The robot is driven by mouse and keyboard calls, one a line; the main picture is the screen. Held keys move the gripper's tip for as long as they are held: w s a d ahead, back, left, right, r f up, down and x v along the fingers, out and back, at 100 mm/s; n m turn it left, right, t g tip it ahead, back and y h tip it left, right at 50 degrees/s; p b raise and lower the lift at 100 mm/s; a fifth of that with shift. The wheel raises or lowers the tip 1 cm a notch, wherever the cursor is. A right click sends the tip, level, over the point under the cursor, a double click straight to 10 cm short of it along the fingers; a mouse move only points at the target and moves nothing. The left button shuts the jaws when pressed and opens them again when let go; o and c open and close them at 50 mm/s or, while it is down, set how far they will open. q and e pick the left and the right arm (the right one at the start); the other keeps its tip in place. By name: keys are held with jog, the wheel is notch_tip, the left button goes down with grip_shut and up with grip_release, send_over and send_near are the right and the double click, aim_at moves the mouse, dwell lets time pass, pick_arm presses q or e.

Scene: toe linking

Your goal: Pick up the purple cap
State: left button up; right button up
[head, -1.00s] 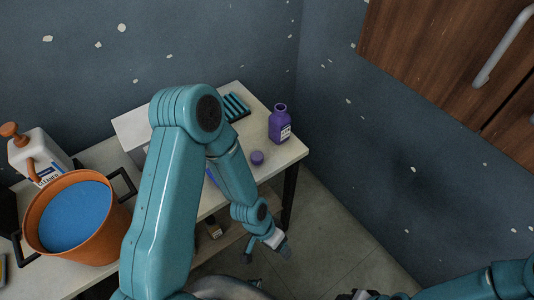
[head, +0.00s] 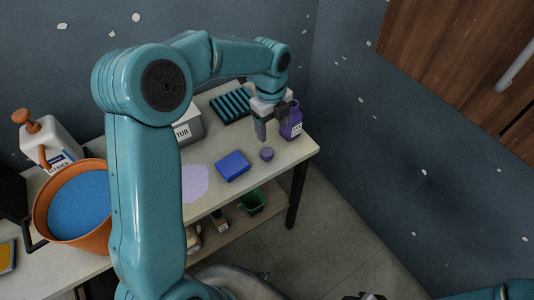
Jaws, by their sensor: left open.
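The small round purple cap (head: 267,154) lies on the table top near its front right part. My left gripper (head: 265,136) points down just behind and above the cap, with its fingers apart and nothing seen between them. A purple bottle (head: 294,126) with a white label stands right behind the gripper and is partly hidden by it.
A blue block (head: 232,166) lies left of the cap, beside a pale purple patch (head: 194,183). A dark striped rack (head: 232,105) and a grey tub (head: 188,128) stand behind. An orange bucket (head: 98,236) is at left. A lower shelf (head: 232,227) holds a green container (head: 252,202).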

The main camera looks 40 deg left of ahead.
aim_at(267, 151)
pick_arm(q)
jog(key=shift+m+y, duration=0.3)
jog(key=shift+m, duration=0.5)
jog(key=f, duration=0.4)
jog(key=a+f, duration=0.1)
jog(key=f, duration=0.8)
jog(key=shift+a, duration=0.35)
jog(key=c, duration=1)
notch_tip(267, 151, up, 20)
jog(key=shift+p, duration=0.35)
